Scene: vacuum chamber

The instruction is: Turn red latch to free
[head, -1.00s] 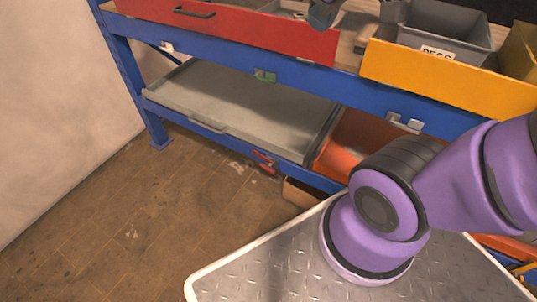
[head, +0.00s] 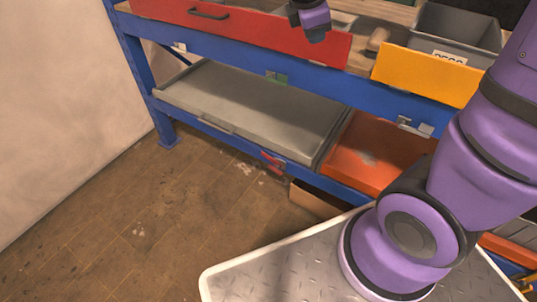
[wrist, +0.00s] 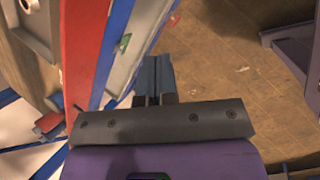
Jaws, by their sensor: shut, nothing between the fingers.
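A small red latch-like piece (head: 272,161) sits on the lower blue beam of the workbench in the head view, below the front edge of the grey tray. Its exact setting is too small to tell. My gripper is at the top of the head view in front of the red drawer, where only a purple and dark part of its end shows. In the wrist view my gripper (wrist: 154,76) has its dark fingers together with nothing between them. It is apart from the red piece, which I cannot pick out with certainty in the wrist view.
The red drawer front (head: 235,30) and yellow bin front (head: 425,76) line the upper level. A green piece (head: 279,79) is on the upper beam. The grey tray (head: 250,106) and orange panel (head: 372,160) fill the lower shelf. Brown floor (head: 150,225) is open at left.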

